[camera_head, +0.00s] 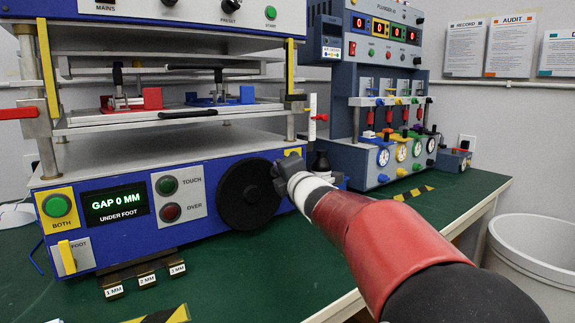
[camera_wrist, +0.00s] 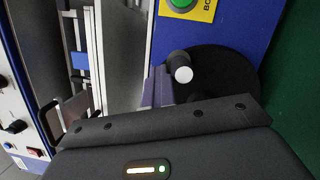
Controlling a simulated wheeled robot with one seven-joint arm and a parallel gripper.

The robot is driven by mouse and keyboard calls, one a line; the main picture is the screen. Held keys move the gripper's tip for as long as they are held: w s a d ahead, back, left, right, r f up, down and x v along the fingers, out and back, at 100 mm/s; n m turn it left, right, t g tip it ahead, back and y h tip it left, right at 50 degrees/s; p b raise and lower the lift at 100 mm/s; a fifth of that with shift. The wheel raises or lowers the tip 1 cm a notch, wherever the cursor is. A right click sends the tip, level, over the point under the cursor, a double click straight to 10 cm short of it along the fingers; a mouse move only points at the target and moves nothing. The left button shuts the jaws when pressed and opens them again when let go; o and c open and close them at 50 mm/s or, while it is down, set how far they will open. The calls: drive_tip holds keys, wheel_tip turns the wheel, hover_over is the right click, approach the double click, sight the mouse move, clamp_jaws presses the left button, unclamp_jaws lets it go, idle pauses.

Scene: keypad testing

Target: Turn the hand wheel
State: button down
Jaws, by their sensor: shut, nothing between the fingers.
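The hand wheel (camera_head: 240,196) is a black disc on the blue front panel of the press, right of the TOUCH and OVER buttons. My gripper (camera_head: 278,172) is in front of its right upper edge and hides part of it. In the wrist view the black wheel (camera_wrist: 228,65) has a handle (camera_wrist: 181,66) with a pale round end sticking out. My gripper (camera_wrist: 158,88) is shut with nothing between its fingers. The fingers appear beside the handle; I cannot tell whether they touch it. The display (camera_head: 115,205) reads GAP 0 MM, UNDER FOOT.
Labelled gauge blocks (camera_head: 146,276) lie at the press's lower front. A grey-blue plunger machine (camera_head: 375,120) with several dials stands to the right. A pale bin (camera_head: 535,250) is at far right. Green table (camera_head: 260,285) is clear in front of the wheel.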

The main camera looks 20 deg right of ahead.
drive_tip(key=shift+w+d+f+m, duration=0.1)
drive_tip(key=shift+d+f+m, duration=0.1)
drive_tip(key=shift+f+m, duration=0.2)
idle(0.3)
